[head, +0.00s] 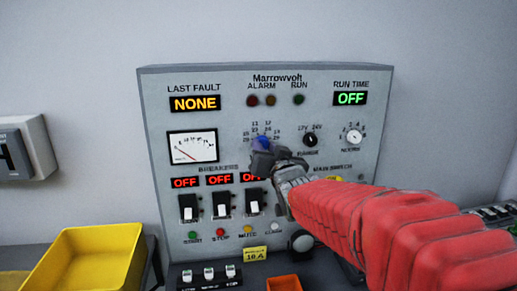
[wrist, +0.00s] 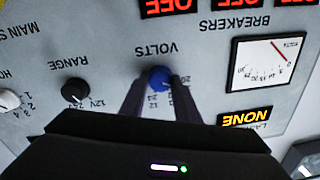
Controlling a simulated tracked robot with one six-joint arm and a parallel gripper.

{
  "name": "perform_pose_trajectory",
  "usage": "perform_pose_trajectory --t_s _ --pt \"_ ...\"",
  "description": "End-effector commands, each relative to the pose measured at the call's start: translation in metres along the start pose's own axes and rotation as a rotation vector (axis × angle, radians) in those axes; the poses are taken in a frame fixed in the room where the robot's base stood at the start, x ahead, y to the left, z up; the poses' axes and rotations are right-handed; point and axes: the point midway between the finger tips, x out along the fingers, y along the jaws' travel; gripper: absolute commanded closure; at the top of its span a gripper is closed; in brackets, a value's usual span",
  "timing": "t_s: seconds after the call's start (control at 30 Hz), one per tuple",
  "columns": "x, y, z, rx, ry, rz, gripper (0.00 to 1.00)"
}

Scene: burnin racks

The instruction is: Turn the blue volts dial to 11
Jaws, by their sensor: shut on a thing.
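The blue volts dial (head: 263,143) is on the grey upright panel, right of the meter. It also shows in the wrist view (wrist: 158,77), under the upside-down VOLTS label. My gripper (head: 268,152) is shut on the dial, with one dark finger on each side of it. In the wrist view the fingers (wrist: 159,92) reach up to the dial from below. Small numbers ring the dial, partly covered by the fingers. I cannot read where the dial points. The meter (head: 192,147) has a red needle.
The black range knob (head: 310,140) and the white hours knob (head: 353,137) sit to the right. Several breaker switches (head: 222,205) are below, under red OFF displays. A yellow bin (head: 90,262) stands at lower left. My red-sleeved arm covers the panel's lower right.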

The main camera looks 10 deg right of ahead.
Motion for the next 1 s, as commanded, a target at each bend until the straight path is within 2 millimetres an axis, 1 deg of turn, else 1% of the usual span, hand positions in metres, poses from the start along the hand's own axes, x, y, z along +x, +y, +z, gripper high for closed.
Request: perform_pose_trajectory --t_s 0.27,0.7,1.0 --pt "0.0000 0.0013 0.0010 0.169 0.009 0.000 0.94" --pt "0.0001 0.0014 0.0021 0.532 0.029 -0.004 0.94" --pt "0.0001 0.0017 0.0024 0.684 0.038 -0.005 0.94"
